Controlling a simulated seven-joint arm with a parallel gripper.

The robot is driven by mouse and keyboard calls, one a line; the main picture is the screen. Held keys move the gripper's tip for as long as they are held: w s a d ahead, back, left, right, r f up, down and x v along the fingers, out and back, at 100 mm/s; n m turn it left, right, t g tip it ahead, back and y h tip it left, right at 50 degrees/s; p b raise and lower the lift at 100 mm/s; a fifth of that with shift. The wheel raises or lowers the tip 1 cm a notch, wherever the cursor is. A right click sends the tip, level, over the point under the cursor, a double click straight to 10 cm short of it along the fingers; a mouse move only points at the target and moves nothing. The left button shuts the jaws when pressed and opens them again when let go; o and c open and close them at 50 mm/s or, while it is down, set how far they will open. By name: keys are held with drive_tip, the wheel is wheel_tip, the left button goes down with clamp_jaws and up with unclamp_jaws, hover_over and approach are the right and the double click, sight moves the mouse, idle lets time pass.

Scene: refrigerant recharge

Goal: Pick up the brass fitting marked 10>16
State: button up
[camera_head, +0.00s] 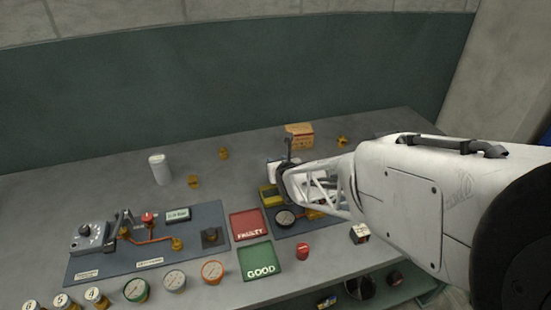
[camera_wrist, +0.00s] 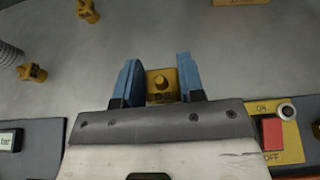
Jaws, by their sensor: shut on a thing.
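In the wrist view a brass fitting (camera_wrist: 161,79) sits between the two blue fingers of my gripper (camera_wrist: 157,66). The gripper is shut on it. Its marking is too small and too much covered to read. In the head view my gripper (camera_head: 284,165) is at the far edge of the right-hand panel, and the held fitting cannot be made out there. Other brass fittings stand loose on the table: one at the back (camera_head: 223,153), one nearer (camera_head: 194,182), and one right of the cardboard box (camera_head: 341,141). Their markings are not readable.
A cardboard box (camera_head: 300,135) stands behind my gripper. A white canister (camera_head: 160,169) stands back left. A red FAULTY tray (camera_head: 248,224) and green GOOD tray (camera_head: 260,261) lie between two dark panels. Several gauges line the front. The back-left table is mostly clear.

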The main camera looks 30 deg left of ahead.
drive_tip(key=shift+s+d+r, duration=0.2)
drive_tip(key=shift+s+d, duration=1.3)
drive_tip(key=shift+s, duration=0.2)
